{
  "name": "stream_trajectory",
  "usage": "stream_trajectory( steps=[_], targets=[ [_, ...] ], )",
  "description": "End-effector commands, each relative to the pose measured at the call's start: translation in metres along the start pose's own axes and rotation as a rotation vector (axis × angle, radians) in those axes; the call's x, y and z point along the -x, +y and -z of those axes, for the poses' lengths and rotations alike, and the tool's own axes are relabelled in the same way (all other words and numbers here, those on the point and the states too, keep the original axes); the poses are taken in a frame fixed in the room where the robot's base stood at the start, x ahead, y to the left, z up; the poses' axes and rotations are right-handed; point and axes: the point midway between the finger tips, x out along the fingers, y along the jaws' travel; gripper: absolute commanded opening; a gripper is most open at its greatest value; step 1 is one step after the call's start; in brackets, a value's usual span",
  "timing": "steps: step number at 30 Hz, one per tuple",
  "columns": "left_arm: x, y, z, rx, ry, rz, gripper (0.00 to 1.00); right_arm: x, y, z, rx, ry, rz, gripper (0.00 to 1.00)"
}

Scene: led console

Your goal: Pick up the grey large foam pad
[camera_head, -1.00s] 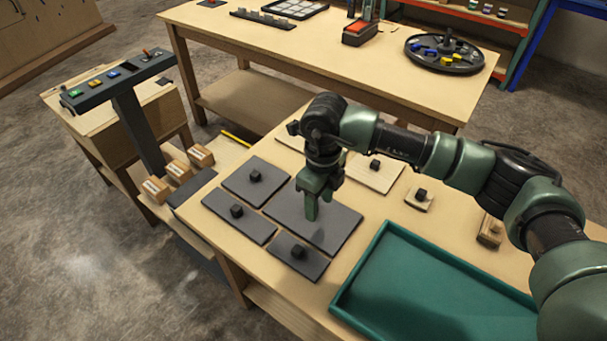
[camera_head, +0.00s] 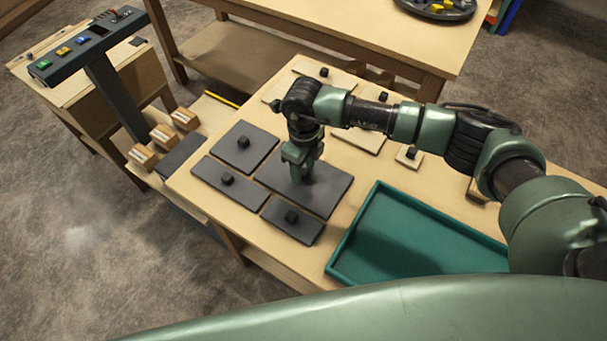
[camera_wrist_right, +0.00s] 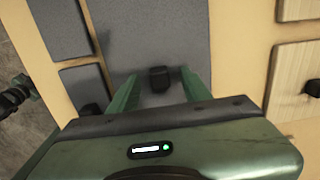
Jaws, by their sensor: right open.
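The grey large foam pad (camera_head: 331,192) lies flat on the wooden table, the biggest of several dark grey pads. It also shows in the right wrist view (camera_wrist_right: 185,40). My right gripper (camera_head: 299,178) points down over the middle of this pad. In the right wrist view my right gripper (camera_wrist_right: 159,76) is open, its two green fingers apart on either side of the pad's black knob (camera_wrist_right: 159,84). In the head view the gripper hides this knob. Whether the fingertips touch the pad cannot be told.
Smaller grey pads (camera_head: 255,144) with black knobs lie close at the left and front. Wooden pads (camera_head: 361,138) lie behind to the right. An empty green tray (camera_head: 410,240) stands right of the pads. A console (camera_head: 85,48) with coloured buttons stands at the left.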

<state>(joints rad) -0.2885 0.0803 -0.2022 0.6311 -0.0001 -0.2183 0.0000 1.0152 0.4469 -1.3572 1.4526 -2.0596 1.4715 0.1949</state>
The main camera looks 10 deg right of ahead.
Motion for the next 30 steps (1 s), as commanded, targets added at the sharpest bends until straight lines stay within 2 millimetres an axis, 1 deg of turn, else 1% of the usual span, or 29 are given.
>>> stream_trajectory(
  steps=[3, 4, 5, 6, 9, 13, 19, 22, 26, 29, 30],
  targets=[
    [-0.001, 0.0, -0.001, 0.001, -0.002, 0.0, 0.36, 0.0, 0.0, 0.0, 0.001, 0.0, 0.0, 0.48],
    [-0.001, 0.0, -0.003, 0.002, -0.005, 0.0, 0.36, 0.0, 0.0, 0.0, 0.001, 0.0, 0.0, 0.45],
    [-0.001, 0.001, -0.005, 0.002, -0.007, -0.001, 0.36, 0.0, 0.0, 0.0, 0.001, 0.0, 0.0, 0.37],
    [0.0, 0.001, -0.007, 0.002, -0.011, -0.001, 0.36, 0.0, 0.0, 0.0, 0.001, 0.0, 0.0, 0.26],
    [0.0, 0.002, -0.015, 0.003, -0.022, -0.002, 0.36, 0.0, 0.0, 0.0, 0.001, 0.0, 0.0, 0.0],
    [0.0, 0.003, -0.019, 0.003, -0.029, -0.003, 0.36, 0.0, 0.0, 0.0, 0.001, 0.0, 0.0, 0.0],
    [0.0, 0.003, -0.019, 0.003, -0.029, -0.003, 0.36, 0.001, 0.0, 0.0, 0.001, 0.0, 0.0, 0.0],
    [-0.001, 0.003, -0.019, 0.004, -0.029, -0.003, 0.36, 0.005, 0.0, 0.0, 0.001, -0.001, 0.001, 0.0],
    [-0.004, 0.002, -0.019, 0.004, -0.028, -0.002, 0.36, 0.018, -0.001, -0.001, 0.002, -0.003, 0.002, 0.0],
    [-0.009, 0.002, -0.018, 0.003, -0.027, -0.002, 0.36, 0.034, -0.001, -0.001, 0.001, -0.004, 0.003, 0.0],
    [-0.011, 0.002, -0.018, 0.003, -0.026, -0.002, 0.36, 0.042, -0.001, -0.001, 0.001, -0.005, 0.003, 0.0]
  ],
)
